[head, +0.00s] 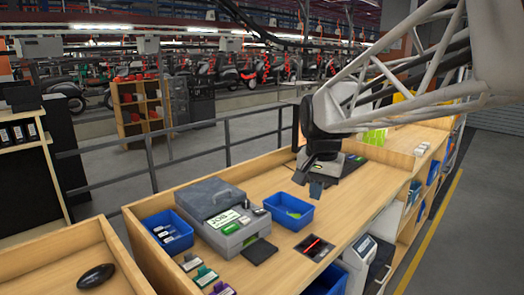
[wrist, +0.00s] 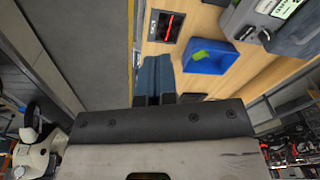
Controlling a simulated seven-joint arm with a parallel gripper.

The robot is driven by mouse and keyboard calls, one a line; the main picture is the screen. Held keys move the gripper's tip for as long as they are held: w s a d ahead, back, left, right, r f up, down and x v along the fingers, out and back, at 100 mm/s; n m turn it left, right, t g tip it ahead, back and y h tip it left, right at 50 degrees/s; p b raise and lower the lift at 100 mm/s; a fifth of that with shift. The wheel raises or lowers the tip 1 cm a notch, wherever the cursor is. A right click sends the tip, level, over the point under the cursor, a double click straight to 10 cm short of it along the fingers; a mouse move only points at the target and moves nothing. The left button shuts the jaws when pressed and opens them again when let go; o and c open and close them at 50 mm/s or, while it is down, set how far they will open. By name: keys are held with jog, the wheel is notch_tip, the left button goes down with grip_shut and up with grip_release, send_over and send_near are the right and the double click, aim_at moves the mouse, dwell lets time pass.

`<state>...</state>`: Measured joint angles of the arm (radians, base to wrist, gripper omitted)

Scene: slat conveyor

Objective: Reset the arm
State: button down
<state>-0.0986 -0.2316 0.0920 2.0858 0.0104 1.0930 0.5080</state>
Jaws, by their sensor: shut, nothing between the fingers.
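My gripper (head: 317,186) hangs above the wooden workbench (head: 350,205) in the head view, at the end of my arm reaching in from the upper right. Its fingers are together with nothing between them. In the wrist view my gripper (wrist: 155,75) shows as two blue-grey fingers side by side. A blue bin (head: 289,211) stands on the bench just left of and below the gripper in the head view. It also shows in the wrist view (wrist: 205,65), right of the fingers, with a green item inside.
A grey box machine (head: 215,210) stands left of the bin, with a blue bin (head: 170,232) of packets beyond it. A black tray with a red item (head: 314,247) lies near the front edge. A grey device (head: 345,164) stands behind the gripper. A railing (head: 228,140) runs behind the bench.

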jog(key=s+d+f+n, duration=0.1)
jog(key=s+d+f, duration=0.1)
jog(key=s, duration=0.6)
jog(key=s+d+f+n+t, duration=0.1)
jog(key=s+f, duration=0.3)
jog(key=s, duration=0.4)
jog(key=s+d+f+n, duration=0.2)
jog(key=s+d+f, duration=0.1)
jog(key=s, duration=0.5)
jog(key=shift+s+f+n, duration=0.15)
jog(key=shift+f+n, duration=0.15)
